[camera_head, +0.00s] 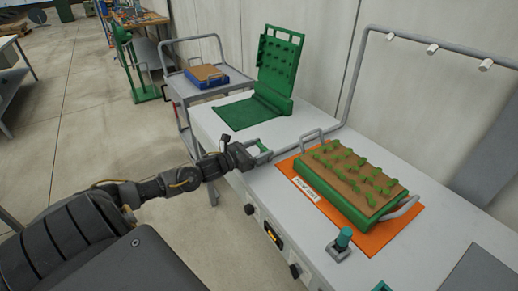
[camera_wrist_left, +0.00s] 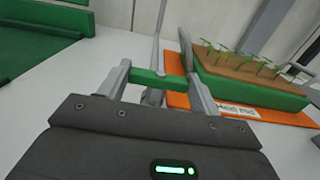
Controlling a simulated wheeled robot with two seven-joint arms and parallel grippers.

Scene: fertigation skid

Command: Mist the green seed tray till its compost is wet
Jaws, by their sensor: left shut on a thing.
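The green seed tray (camera_head: 362,212) sits on an orange mat (camera_head: 305,196) with a white label. Its compost is an even light brown, with rows of green seedlings. The tray also shows at the right of the left wrist view (camera_wrist_left: 255,93). My left gripper (camera_head: 260,151) is left of the tray, low over the bench edge. It is shut on a green handle (camera_wrist_left: 155,83) that spans between its fingers, by a grey pipe. The pipe runs to a grey frame (camera_head: 352,75) with several white nozzles (camera_head: 432,48) above the tray. My right gripper is out of view.
A green hinged press-like stand (camera_head: 279,68) is open at the bench's back left. A trolley holds a blue tray (camera_head: 206,76). A teal-topped knob (camera_head: 343,238) stands in front of the mat. Dials line the bench front (camera_head: 270,235).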

